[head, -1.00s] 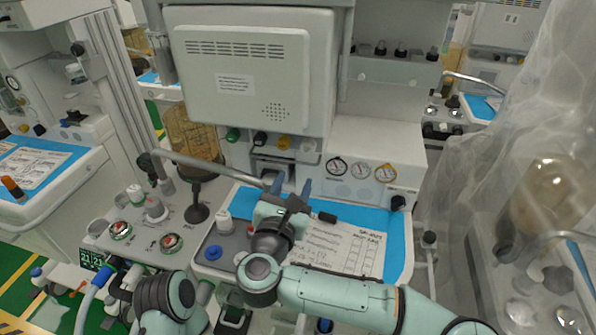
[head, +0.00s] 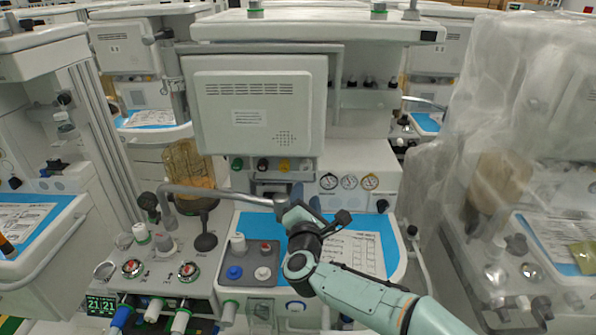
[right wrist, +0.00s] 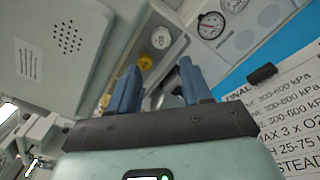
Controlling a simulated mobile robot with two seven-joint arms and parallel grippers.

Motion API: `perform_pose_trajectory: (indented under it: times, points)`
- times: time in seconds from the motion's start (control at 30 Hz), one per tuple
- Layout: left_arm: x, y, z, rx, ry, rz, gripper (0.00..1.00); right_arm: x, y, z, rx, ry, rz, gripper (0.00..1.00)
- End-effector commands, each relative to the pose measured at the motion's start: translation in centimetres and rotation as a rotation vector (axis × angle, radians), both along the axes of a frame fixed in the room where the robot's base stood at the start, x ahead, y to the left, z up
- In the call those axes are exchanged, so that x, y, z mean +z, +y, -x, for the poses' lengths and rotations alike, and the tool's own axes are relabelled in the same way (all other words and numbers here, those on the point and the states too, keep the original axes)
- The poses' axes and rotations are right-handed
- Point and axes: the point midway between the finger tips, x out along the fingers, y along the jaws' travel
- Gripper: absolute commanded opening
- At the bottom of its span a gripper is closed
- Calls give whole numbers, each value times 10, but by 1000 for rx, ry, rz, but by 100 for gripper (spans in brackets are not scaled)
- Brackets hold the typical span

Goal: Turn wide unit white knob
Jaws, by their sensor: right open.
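A row of coloured knobs sits under the screen housing of the wide unit. The white knob (head: 305,165) is at its right end, beside the yellow knob (head: 284,165). In the right wrist view the white knob (right wrist: 161,38) shows just beyond the fingertips, with the yellow knob (right wrist: 146,62) below and left of it. My right gripper (head: 300,204) is in front of and below this row, apart from the knobs. Its two blue fingers (right wrist: 158,75) are spread, with nothing held between them. My left gripper is not in view.
A silver pipe (head: 220,194) crosses left of my gripper. The grey panel (head: 249,280) carries blue, red and white knobs. Round gauges (head: 348,182) are right of the knob row. The blue mat with a paper chart (head: 362,250) lies below.

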Motion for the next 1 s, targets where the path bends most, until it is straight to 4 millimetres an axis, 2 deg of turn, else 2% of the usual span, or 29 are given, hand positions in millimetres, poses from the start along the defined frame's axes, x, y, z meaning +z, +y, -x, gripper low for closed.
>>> perform_pose_trajectory:
  times: [0.17, 0.4, 0.7, 1.0]
  points:
    - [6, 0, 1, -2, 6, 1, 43, 0, 0, -19, -1, 1, -3, 48]
    - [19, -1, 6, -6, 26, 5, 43, 2, 1, -61, 0, 0, -1, 48]
    - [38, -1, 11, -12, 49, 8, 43, 2, 1, -106, 0, 0, 0, 48]
    - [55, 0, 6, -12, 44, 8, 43, 1, 1, -129, 1, 1, 0, 48]
